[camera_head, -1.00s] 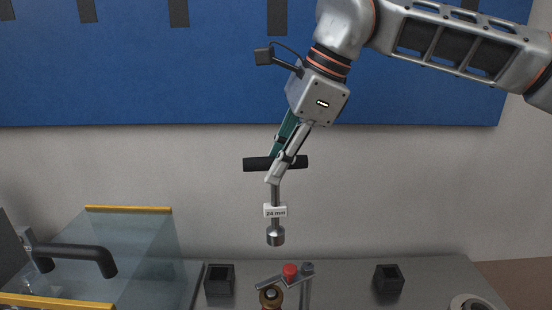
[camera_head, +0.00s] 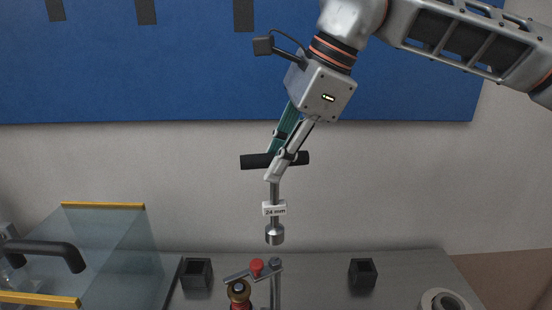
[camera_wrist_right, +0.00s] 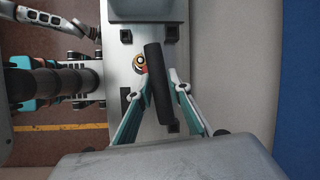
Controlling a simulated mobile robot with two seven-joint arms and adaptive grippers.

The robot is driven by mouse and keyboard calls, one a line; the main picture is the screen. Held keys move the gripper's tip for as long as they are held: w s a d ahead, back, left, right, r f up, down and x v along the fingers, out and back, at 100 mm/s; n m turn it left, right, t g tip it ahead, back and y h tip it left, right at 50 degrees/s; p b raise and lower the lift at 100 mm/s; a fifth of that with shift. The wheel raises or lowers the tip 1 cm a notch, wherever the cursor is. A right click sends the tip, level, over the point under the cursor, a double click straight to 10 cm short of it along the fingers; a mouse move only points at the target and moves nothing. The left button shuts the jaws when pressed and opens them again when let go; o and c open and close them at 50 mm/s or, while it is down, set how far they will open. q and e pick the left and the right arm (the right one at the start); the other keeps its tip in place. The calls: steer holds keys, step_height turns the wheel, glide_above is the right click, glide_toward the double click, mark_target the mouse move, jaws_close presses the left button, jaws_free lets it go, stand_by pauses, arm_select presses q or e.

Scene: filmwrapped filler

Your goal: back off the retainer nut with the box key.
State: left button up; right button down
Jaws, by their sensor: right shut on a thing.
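My right gripper (camera_head: 283,166) is shut on the black crossbar of the box key (camera_head: 275,236). The key hangs upright, with a white "24 mm" tag on its shaft and a steel socket at its lower end. The retainer nut (camera_head: 239,287) sits on top of a red and brass fitting on the bench. The socket is above the fitting and right of it in the head view, apart from it. In the right wrist view the crossbar (camera_wrist_right: 158,85) lies between the fingers, and the fitting's round top (camera_wrist_right: 139,62) shows left of it. A grey arm, apparently my left, shows there; its gripper is unclear.
A lever with a red knob (camera_head: 257,267) on a grey post (camera_head: 276,285) stands close beside the fitting. Two black square holders (camera_head: 197,274) (camera_head: 363,272) stand on the grey bench (camera_head: 320,275). A clear guard (camera_head: 110,245) with yellow edges is at left. A ring-shaped part (camera_head: 446,301) is at right.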

arm_select(q)
steer(key=shift+f, duration=0.1)
arm_select(e)
steer(key=shift+f, duration=0.15)
steer(key=shift+f, duration=0.15)
step_height(320, 180, down, 4)
steer(key=b, duration=0.3)
steer(key=shift+f, duration=0.25)
arm_select(q)
steer(key=d, duration=0.1)
steer(key=w+d, duration=0.1)
steer(key=shift+w+d+t+h, duration=0.2)
steer(key=shift+d+t+h, duration=0.1)
steer(key=shift+h, duration=0.1)
steer(key=shift+r, duration=0.25)
steer(key=shift+s+a+f, duration=0.1)
steer(key=shift+r, duration=0.2)
